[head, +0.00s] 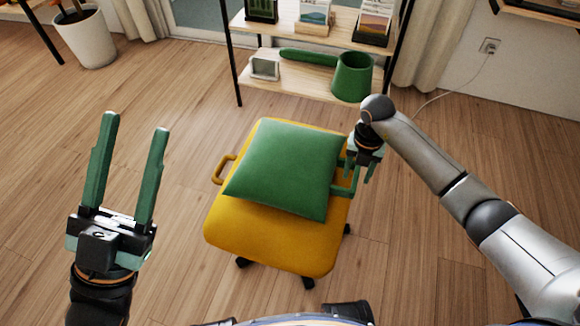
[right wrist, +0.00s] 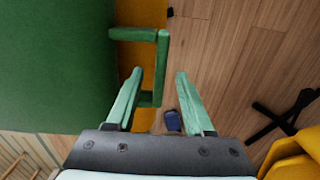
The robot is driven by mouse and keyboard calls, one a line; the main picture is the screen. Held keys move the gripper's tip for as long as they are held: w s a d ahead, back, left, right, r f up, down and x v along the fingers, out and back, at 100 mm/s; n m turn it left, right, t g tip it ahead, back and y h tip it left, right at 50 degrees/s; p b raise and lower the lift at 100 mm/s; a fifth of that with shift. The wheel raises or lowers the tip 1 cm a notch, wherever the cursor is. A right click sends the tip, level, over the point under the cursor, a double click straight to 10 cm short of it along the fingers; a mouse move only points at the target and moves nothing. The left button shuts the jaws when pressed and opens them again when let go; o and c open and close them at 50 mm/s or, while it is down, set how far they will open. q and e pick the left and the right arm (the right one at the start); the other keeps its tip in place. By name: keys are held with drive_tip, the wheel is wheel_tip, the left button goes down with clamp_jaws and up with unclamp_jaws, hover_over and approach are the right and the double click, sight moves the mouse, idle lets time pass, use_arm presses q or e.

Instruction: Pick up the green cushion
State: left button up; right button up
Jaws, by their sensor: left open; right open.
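The green cushion (head: 285,165) lies on the yellow wheeled seat (head: 262,240), slightly askew. A green handle (head: 346,190) sticks out from its right side. In the right wrist view the cushion (right wrist: 50,65) fills the left, and its handle (right wrist: 163,60) shows between my open right gripper's fingertips (right wrist: 158,74); I see no grip on it. In the head view my right gripper (head: 362,168) points down at the cushion's right edge, partly hidden by its wrist. My left gripper (head: 137,122) is open and empty, left of the seat and apart from it.
A shelf (head: 300,90) with a green pot (head: 352,77) and a small frame (head: 264,68) stands behind the seat. A potted plant (head: 84,38) is at the far left. The wooden floor (head: 160,90) is clear around the seat. A white cable (head: 455,85) hangs from a wall socket.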

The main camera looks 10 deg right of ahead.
wheel_tip(320, 180, down, 3)
drive_tip(key=shift+r+b, duration=0.2)
drive_tip(key=shift+b, duration=0.1)
drive_tip(key=shift+r, duration=0.1)
drive_tip(key=shift+c, duration=0.4)
clamp_jaws()
idle(0.6)
